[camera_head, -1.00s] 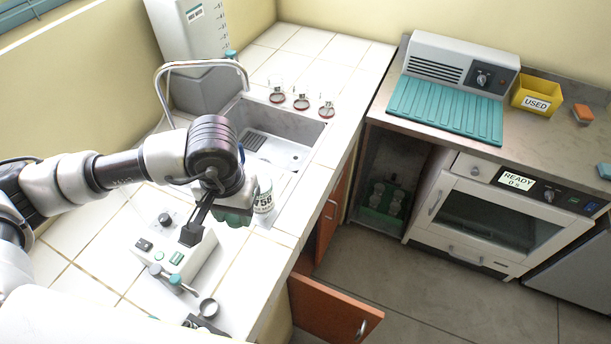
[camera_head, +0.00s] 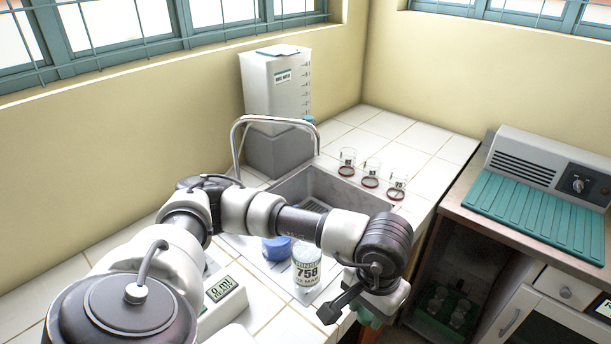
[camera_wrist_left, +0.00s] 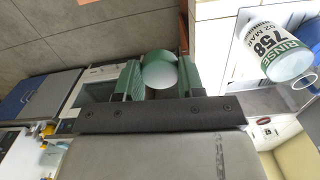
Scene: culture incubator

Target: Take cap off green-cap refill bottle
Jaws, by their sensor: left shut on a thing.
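My right gripper is not in view.
The sink (camera_head: 335,190) with its tap (camera_head: 240,125) lies behind the bottle. Several items are around: a blue thing (camera_head: 277,249) beside the bottle, a device with a display (camera_head: 222,295), three small glass vessels (camera_head: 371,172), a large tank (camera_head: 275,85) and a teal-topped bench unit (camera_head: 530,205).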

